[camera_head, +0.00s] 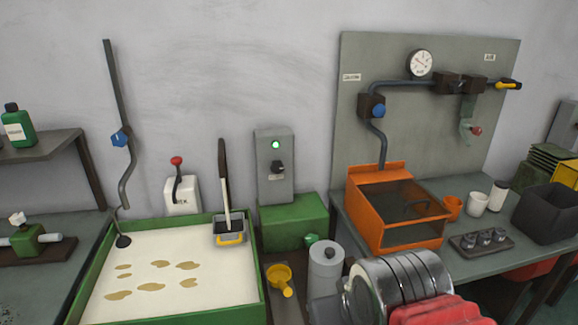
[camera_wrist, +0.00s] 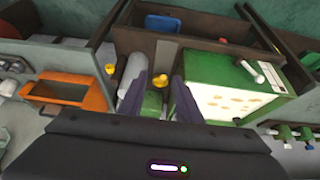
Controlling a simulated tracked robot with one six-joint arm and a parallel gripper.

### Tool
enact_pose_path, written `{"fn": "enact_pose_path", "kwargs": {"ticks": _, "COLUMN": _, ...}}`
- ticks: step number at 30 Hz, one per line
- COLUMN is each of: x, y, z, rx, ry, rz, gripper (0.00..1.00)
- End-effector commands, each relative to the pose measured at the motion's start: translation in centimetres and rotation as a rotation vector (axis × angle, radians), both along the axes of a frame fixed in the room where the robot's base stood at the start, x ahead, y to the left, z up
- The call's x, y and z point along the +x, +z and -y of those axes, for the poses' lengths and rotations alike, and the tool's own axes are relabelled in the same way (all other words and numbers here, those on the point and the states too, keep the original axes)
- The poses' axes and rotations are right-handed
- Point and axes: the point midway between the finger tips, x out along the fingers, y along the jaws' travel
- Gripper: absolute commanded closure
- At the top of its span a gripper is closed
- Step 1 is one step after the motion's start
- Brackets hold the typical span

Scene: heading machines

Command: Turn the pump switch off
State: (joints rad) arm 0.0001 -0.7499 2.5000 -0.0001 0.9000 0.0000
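The pump switch is a black knob (camera_head: 277,167) on the front of a grey box (camera_head: 274,188) on the wall, left of centre in the head view. A green lamp (camera_head: 276,145) above the knob is lit. The box stands above a green pump housing (camera_head: 291,222). I cannot make out the switch in the wrist view. My gripper (camera_wrist: 159,78) shows in the wrist view as two dark fingers standing apart with nothing held between them. Its fingers are not visible in the head view, where only part of my arm shows at bottom right.
A green-rimmed tray (camera_head: 255,285) of pale liquid with brown patches lies left of the pump. A grey cylinder (camera_head: 326,270) and a yellow cup (camera_head: 280,279) stand in front of it. An orange tank (camera_head: 357,222) on a bench is to the right. A pipe panel (camera_head: 440,150) rises behind.

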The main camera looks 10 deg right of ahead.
Motion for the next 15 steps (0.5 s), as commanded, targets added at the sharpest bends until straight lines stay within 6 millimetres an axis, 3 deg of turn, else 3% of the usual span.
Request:
{"fn": "enact_pose_path", "kwargs": {"ticks": 10, "x": 0.0, "y": 0.0, "z": -0.01, "rx": 0.0, "ry": 0.0, "rz": 0.0, "gripper": 0.68}}
{"fn": "enact_pose_path", "kwargs": {"ticks": 15, "x": 0.61, "y": 0.17, "z": 0.0, "rx": 0.003, "ry": -0.005, "rz": 0.01, "gripper": 0.56}}
